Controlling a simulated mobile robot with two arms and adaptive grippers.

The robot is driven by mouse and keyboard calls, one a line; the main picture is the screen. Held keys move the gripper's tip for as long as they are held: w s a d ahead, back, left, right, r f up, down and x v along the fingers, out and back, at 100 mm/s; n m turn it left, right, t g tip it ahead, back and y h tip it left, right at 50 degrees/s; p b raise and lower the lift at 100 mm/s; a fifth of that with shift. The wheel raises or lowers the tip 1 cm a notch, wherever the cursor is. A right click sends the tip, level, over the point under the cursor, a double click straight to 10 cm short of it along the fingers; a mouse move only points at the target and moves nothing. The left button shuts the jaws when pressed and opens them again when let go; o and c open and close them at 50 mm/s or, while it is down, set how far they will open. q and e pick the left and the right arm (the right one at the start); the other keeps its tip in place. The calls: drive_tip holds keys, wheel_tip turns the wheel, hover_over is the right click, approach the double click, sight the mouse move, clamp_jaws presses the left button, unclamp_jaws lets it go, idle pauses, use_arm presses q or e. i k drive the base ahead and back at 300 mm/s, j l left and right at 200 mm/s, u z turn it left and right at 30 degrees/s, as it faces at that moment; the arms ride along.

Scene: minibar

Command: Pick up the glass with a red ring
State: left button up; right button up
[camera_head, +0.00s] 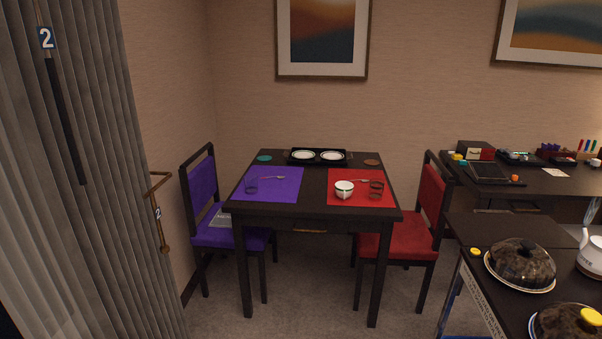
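Two small dark glasses stand on the table (315,182). One glass (251,186) is on the purple mat (283,182) at the left. The other glass (376,188) is on the red mat (345,175) at the right, beside a white bowl (344,189). The right glass looks reddish against its mat, but both are too small and dark to tell which has a red ring. Neither of my grippers is in view.
Purple (204,190) and red (433,200) chairs flank the table. A tray with plates (317,163) is at its back. A counter with covered dishes (520,263) stands front right; a desk (560,180) is behind. Carpet before the table is clear.

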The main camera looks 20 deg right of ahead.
sight(376, 186)
drive_tip(key=i+l+z, duration=0.15)
drive_tip(key=i+z, duration=0.35)
drive_tip(key=i, duration=0.3)
drive_tip(key=i+j+z, duration=0.15)
drive_tip(key=i+z, duration=0.3)
drive_tip(key=i, duration=0.35)
